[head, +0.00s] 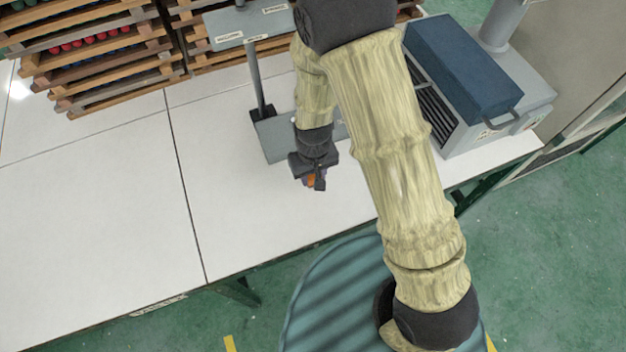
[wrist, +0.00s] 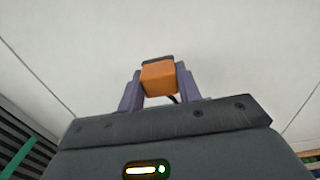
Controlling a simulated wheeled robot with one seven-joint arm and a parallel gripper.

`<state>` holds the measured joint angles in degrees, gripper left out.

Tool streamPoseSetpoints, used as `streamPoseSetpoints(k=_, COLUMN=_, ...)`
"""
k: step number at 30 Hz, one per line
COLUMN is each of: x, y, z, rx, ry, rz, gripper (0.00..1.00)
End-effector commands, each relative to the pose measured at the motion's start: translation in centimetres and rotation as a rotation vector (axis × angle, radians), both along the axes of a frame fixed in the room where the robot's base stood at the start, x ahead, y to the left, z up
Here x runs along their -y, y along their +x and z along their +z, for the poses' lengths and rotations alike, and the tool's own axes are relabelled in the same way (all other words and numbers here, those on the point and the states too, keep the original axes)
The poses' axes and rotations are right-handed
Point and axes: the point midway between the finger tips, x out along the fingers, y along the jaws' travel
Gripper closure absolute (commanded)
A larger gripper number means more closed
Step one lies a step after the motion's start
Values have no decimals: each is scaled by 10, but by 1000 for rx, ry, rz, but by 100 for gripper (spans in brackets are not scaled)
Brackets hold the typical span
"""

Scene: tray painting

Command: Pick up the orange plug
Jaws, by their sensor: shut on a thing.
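The orange plug (wrist: 159,79) is a small block between the two purple-grey fingers of my gripper (wrist: 158,88) in the wrist view. The fingers are shut on its left and right sides. A dark edge shows at the plug's far end. In the head view my gripper (head: 313,181) hangs over the white table, and a bit of the orange plug (head: 311,181) shows between the fingers. The rest of the plug is hidden by the fingers there. I cannot tell how high the plug is above the table.
A grey stand (head: 272,138) with a post and labelled top plate is just behind my gripper. A grey machine with a blue lid (head: 462,68) stands on the right. Wooden racks (head: 100,50) with coloured pieces are at the back left. The white table (head: 90,215) is clear on the left.

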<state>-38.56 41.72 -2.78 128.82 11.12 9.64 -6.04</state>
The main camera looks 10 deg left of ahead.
Motion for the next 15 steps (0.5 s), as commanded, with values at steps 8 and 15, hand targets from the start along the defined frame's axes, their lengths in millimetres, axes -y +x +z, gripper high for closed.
streamPoseSetpoints(k=8, x=0, y=1, z=43, rx=3, ry=2, rz=-1, gripper=86)
streamPoseSetpoints(k=15, x=0, y=0, z=50, rx=-1, ry=-1, rz=-1, gripper=86)
